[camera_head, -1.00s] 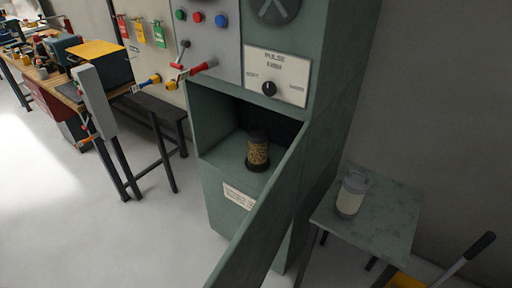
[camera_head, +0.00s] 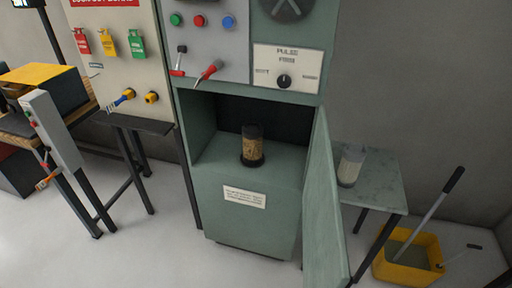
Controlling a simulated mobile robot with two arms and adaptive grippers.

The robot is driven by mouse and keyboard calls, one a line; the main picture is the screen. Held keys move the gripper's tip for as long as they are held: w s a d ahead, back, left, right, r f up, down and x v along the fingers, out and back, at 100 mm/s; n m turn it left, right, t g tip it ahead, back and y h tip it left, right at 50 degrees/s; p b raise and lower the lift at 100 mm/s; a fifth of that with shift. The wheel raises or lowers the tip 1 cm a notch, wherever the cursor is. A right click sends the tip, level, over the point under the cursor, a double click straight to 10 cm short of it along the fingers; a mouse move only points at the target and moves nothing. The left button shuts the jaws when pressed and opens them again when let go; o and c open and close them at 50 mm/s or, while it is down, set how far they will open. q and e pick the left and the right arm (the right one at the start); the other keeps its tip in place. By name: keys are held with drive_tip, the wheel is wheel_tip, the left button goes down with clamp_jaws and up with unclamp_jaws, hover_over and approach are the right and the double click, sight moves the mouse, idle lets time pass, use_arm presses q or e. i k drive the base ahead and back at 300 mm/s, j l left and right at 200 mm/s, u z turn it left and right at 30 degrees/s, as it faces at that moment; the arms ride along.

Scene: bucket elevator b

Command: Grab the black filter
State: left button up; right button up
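The black filter (camera_head: 252,146) stands upright on the floor of the open compartment in the green cabinet (camera_head: 217,180). It has a black cap, a black base and a brownish middle. The cabinet door (camera_head: 325,205) hangs open on the right side and does not cover the filter from here. Neither of my grippers shows in the head view.
A small table (camera_head: 385,178) to the right of the cabinet bears a pale canister (camera_head: 350,165). A yellow bucket (camera_head: 409,258) with a long handle stands on the floor at the right. A black stand (camera_head: 141,123) is left of the cabinet. Floor at the front left is clear.

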sight(252, 132)
drive_tip(key=i+j+z, duration=0.15)
drive_tip(key=j+z, duration=0.35)
drive_tip(key=j, duration=0.15)
drive_tip(key=i+j+z, duration=0.1)
drive_tip(key=j+z, duration=0.35)
drive_tip(key=j, duration=0.2)
